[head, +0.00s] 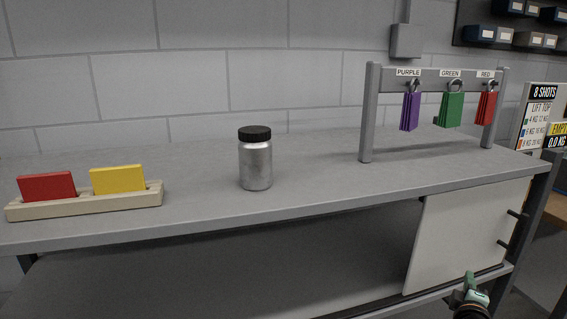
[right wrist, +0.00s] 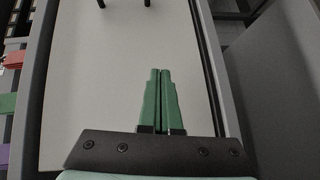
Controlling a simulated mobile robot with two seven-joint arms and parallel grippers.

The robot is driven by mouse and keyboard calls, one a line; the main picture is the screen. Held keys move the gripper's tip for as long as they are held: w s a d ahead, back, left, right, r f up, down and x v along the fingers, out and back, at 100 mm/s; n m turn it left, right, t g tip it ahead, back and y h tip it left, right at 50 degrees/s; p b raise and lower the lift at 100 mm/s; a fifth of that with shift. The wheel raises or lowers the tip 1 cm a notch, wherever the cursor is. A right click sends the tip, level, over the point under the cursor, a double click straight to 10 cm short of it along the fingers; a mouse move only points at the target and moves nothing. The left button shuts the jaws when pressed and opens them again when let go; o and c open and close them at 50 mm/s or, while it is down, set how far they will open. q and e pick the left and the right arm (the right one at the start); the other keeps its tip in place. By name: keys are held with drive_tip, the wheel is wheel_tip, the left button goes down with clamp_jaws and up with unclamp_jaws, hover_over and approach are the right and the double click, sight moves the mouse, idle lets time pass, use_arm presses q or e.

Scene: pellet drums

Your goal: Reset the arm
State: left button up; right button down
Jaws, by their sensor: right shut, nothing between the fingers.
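My right gripper (head: 468,283) is low at the bottom right of the head view, in front of the bench's lower part near the pale sliding panel (head: 455,240). In the right wrist view its two green fingers (right wrist: 160,75) are together with nothing between them. The panel (right wrist: 95,60) fills much of that view behind the fingers, with its dark handles at the top. I cannot tell whether the fingers touch the panel. My left gripper is not in view.
A grey bench top (head: 320,180) holds a wooden rack (head: 90,206) with red and yellow cards, a silver jar (head: 256,165) with a black lid, and a stand (head: 367,110) with purple, green and red tags. The space left of the panel is open. A sign board (head: 541,115) stands at right.

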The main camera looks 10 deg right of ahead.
drive_tip(key=s+a+f+y+p, duration=0.1)
drive_tip(key=s+a+f+y, duration=0.15)
drive_tip(key=a+f, duration=0.35)
drive_tip(key=s+a+f+m+y+p, duration=0.1)
drive_tip(key=s+a+f+y, duration=0.2)
drive_tip(key=a, duration=0.5)
drive_tip(key=s+a+f+y+p, duration=0.1)
drive_tip(key=a+f+y, duration=0.2)
drive_tip(key=a+f, duration=0.35)
drive_tip(key=s+a+f+m+g+y+p, duration=0.1)
drive_tip(key=s+a+m+y, duration=0.1)
drive_tip(key=s+a, duration=0.4)
drive_tip(key=s+a+f+m+g+y+p, duration=0.1)
drive_tip(key=s+a+m+y+p, duration=0.1)
drive_tip(key=s+a, duration=0.5)
drive_tip(key=a+y, duration=0.1)
drive_tip(key=a, duration=0.5)
drive_tip(key=shift+f+m+y, duration=0.3)
drive_tip(key=shift+m+y, duration=0.05)
drive_tip(key=shift+m, duration=0.05)
drive_tip(key=shift+s, duration=0.1)
